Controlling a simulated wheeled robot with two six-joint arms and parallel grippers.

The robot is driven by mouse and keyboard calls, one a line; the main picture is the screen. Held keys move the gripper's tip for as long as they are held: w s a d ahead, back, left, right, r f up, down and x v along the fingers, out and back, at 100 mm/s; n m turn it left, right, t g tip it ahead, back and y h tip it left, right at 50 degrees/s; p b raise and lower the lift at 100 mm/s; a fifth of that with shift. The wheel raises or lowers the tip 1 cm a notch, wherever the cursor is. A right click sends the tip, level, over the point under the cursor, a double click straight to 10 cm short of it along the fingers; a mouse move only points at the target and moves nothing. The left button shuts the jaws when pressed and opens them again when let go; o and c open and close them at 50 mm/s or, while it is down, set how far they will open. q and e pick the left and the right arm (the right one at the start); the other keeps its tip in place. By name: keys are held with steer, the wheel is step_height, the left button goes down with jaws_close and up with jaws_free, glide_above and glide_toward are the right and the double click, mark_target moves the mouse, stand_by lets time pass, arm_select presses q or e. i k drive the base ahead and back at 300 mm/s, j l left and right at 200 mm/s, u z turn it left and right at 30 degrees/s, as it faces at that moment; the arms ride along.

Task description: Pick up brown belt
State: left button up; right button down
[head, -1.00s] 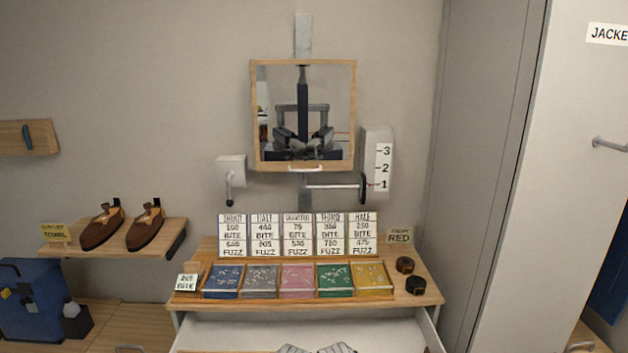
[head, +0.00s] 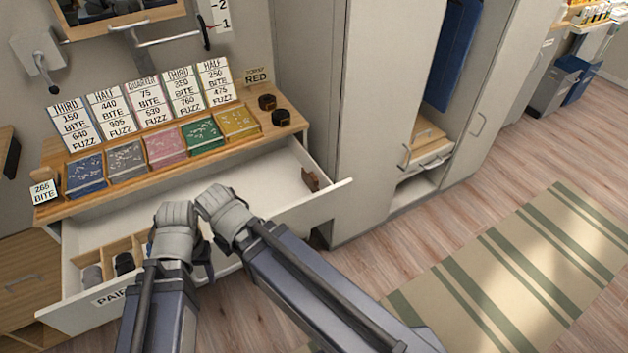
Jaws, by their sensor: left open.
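The brown belt (head: 267,102) appears as a small dark brown coil on the right end of the wooden desk top. A black coil (head: 281,117) lies just in front of it. My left gripper (head: 176,214) is open over the pulled-out drawer, well to the left of and nearer than the belt. My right gripper (head: 218,201) is close beside it, also over the drawer. I cannot make out its jaws. Neither gripper touches the belt.
The white drawer (head: 342,190) is open, with a divided tray (head: 107,252) at its left and a small brown item (head: 311,180) at its right.

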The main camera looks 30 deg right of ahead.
mark_target(267, 102)
steer(key=l+z, duration=0.1)
steer(key=l, duration=0.4)
steer(key=i+l+z, duration=0.15)
steer(key=l, duration=0.3)
steer(key=i+l+z, duration=0.1)
steer(key=l, duration=0.35)
steer(key=i+l+z, duration=0.1)
steer(key=l, duration=0.35)
steer(key=i+j, duration=0.2)
steer(key=i, duration=0.3)
